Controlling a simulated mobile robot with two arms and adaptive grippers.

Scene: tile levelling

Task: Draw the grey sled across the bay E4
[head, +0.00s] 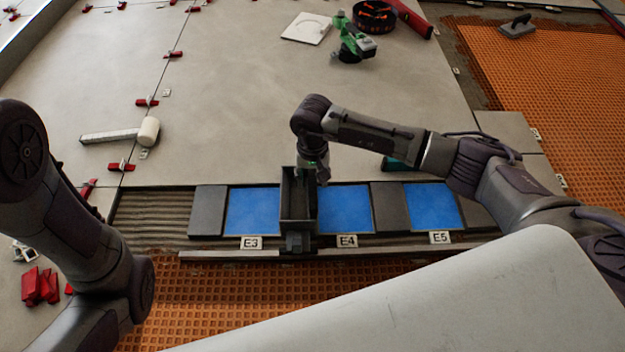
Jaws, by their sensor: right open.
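The grey sled (298,205), a dark open-topped box, stands across the strip between the blue bays E3 and E4. Its front end, with a dark block, reaches the front rail between the two labels. Bay E4 (346,208) is a blue rectangle right of the sled, with its label (347,241) on the front edge. My right gripper (321,179) points down at the sled's far right edge. It is open and small in view; I cannot tell whether it touches the sled. My left arm shows at the left, but its gripper is out of view.
Blue bays E3 (253,210) and E5 (432,206) lie either side, with grey spacers between bays. A rail (215,255) runs along the front.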

